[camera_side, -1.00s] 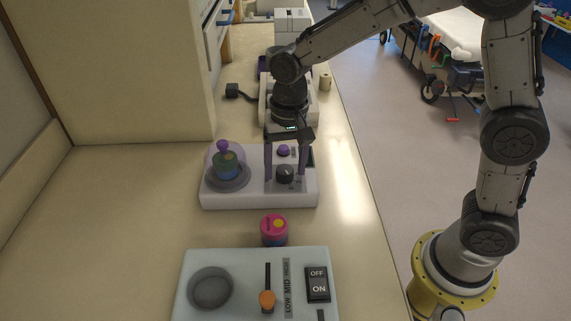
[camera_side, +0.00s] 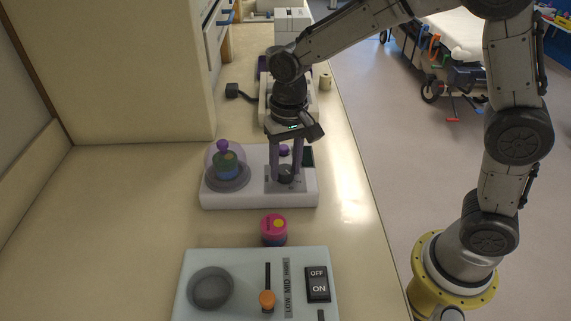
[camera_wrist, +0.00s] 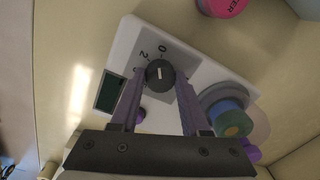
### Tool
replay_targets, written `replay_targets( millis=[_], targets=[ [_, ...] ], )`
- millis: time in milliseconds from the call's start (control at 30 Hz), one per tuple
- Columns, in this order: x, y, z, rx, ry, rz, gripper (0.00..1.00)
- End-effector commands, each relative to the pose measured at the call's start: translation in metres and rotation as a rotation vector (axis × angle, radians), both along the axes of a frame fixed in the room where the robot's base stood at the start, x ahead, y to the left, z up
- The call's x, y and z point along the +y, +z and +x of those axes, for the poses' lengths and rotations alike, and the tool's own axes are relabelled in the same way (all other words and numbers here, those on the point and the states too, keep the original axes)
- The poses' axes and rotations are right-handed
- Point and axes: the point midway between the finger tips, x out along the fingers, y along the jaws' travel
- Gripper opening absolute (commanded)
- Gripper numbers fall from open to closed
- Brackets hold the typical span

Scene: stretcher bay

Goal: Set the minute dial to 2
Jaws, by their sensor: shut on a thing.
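The minute dial is a small dark round knob (camera_wrist: 160,73) with a pale pointer line, set on a grey plate (camera_wrist: 178,50) with printed numbers. A 0 and a 2 can be read on the plate in the wrist view; other marks are hidden behind the fingers. The plate is on a white device (camera_side: 236,202). My gripper (camera_side: 287,180) is shut on the dial from above, one purple-grey finger on each side. In the wrist view the pointer line is roughly upright, toward the side with the 0.
A clear dome (camera_side: 212,160) over stacked coloured pieces stands left on the device. A purple button (camera_side: 284,150) and a dark screen (camera_side: 308,157) are behind the dial. A pink-topped jar (camera_side: 273,228) stands in front, then a control panel (camera_side: 240,262). Bare counter lies left.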

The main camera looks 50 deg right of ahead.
Motion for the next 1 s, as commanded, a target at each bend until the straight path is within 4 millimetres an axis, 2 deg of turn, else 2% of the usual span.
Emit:
replay_targets(
  millis=[500,1000],
  targets=[
    [-0.0005,0.0013,0.0012,-0.003,0.413,0.001,0.0],
    [-0.0006,0.0017,0.0015,-0.004,0.585,0.001,0.0]
  ],
)
